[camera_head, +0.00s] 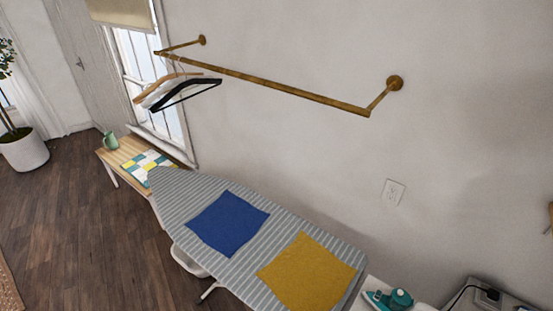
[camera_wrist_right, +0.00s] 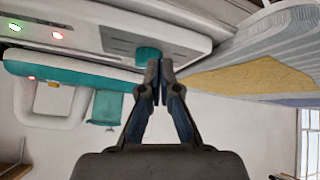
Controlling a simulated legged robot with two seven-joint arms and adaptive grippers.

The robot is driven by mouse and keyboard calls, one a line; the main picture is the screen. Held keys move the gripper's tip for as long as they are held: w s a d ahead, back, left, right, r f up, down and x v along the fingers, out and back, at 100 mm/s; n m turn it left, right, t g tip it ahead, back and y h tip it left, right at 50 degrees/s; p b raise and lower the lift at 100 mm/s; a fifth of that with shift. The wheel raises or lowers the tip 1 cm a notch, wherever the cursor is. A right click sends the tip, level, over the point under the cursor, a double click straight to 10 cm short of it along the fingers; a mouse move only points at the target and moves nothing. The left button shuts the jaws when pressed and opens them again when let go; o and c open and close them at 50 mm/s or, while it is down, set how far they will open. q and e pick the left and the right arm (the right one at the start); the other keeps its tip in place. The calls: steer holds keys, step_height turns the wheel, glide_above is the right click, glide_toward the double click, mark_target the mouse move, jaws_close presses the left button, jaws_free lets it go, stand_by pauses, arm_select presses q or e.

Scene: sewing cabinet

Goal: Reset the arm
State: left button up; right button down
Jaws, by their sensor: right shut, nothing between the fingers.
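My right gripper (camera_wrist_right: 159,75) shows in the right wrist view with its two dark fingers together and nothing between them. It is close to a white and teal appliance (camera_wrist_right: 75,75) with small lights; whether the tips touch it I cannot tell. In the head view a teal and white iron (camera_head: 390,299) stands at the lower right, beyond the end of the ironing board (camera_head: 172,190). Neither gripper shows in the head view, and my left gripper is in no view.
A blue cloth (camera_head: 228,223) and a mustard cloth (camera_head: 312,272) lie flat on the striped board. A brass rail (camera_head: 270,84) on the wall holds several hangers (camera_head: 187,93). A wooden bench (camera_head: 118,152) and potted plant (camera_head: 24,150) stand left.

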steer(key=s+a+f+n+g+y, duration=0.3)
steer(key=s+a+n+y, duration=0.1)
steer(key=s+n, duration=0.1)
step_height(320, 180, down, 28)
steer(key=s+r+g+b, duration=0.1)
steer(key=s+g+b, duration=0.1)
steer(key=s, duration=0.1)
arm_select(q)
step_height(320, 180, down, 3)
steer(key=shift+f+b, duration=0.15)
steer(key=shift+b, duration=0.45)
arm_select(e)
steer(key=s+d+f, duration=0.2)
steer(key=s+f, duration=1.5)
steer(key=f, duration=0.1)
steer(key=shift+s+d+f+n+g, duration=0.15)
steer(key=shift+f+n+g, duration=0.15)
steer(key=shift+f+g, duration=0.1)
